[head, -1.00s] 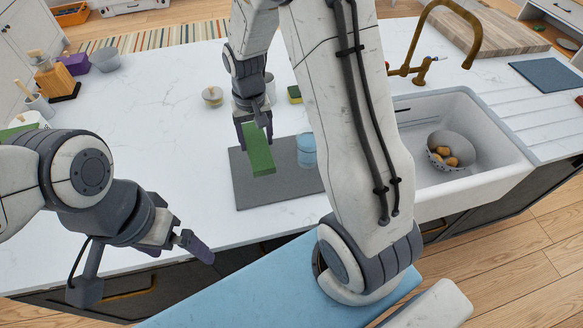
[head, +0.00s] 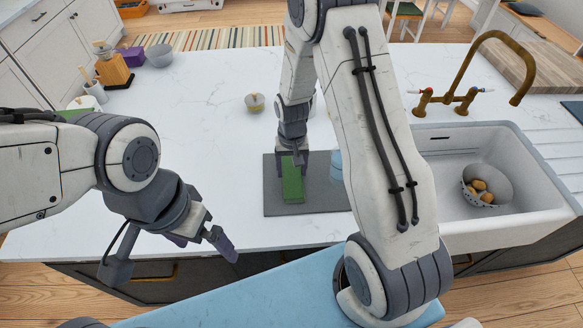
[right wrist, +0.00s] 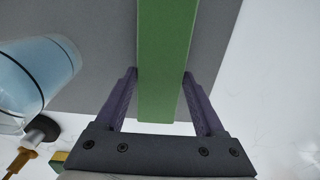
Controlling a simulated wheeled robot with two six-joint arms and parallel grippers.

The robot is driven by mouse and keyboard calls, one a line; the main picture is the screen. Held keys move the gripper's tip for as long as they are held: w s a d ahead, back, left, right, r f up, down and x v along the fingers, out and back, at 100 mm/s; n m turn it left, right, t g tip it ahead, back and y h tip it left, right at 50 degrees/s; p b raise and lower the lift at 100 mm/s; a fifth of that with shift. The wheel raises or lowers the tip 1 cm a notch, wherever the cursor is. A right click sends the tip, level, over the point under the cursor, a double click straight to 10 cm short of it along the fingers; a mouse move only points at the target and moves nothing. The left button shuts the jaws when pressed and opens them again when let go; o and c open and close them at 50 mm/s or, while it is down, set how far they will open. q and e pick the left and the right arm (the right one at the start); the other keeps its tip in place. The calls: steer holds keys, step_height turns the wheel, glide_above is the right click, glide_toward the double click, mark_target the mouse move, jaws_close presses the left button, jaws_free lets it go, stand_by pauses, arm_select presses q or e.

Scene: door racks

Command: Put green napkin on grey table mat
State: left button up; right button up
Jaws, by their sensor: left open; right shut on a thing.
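The green napkin (head: 292,184) is a long folded strip over the grey table mat (head: 327,199) on the white counter. My right gripper (head: 291,164) is shut on the napkin. In the right wrist view the purple fingers of the right gripper (right wrist: 161,100) pinch the sides of the napkin (right wrist: 166,60), with the mat (right wrist: 107,60) beneath. I cannot tell whether the napkin touches the mat. My left gripper (head: 206,241) is open and empty over the counter's front edge, left of the mat.
A blue cup (head: 336,165) stands on the mat's right part, partly behind my right arm; it also shows in the right wrist view (right wrist: 38,78). A small pot (head: 254,102) stands behind the mat. The sink (head: 535,190) with a bowl (head: 489,178) lies right. The counter left of the mat is clear.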

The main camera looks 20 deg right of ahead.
mark_target(292, 172)
steer(key=shift+f, duration=0.2)
steer(key=o, duration=1.3)
steer(key=shift+r, duration=0.1)
steer(key=shift+r, duration=0.5)
step_height(292, 172, up, 11)
steer(key=b, duration=0.2)
steer(key=shift+r+b, duration=0.15)
steer(key=shift+b, duration=0.15)
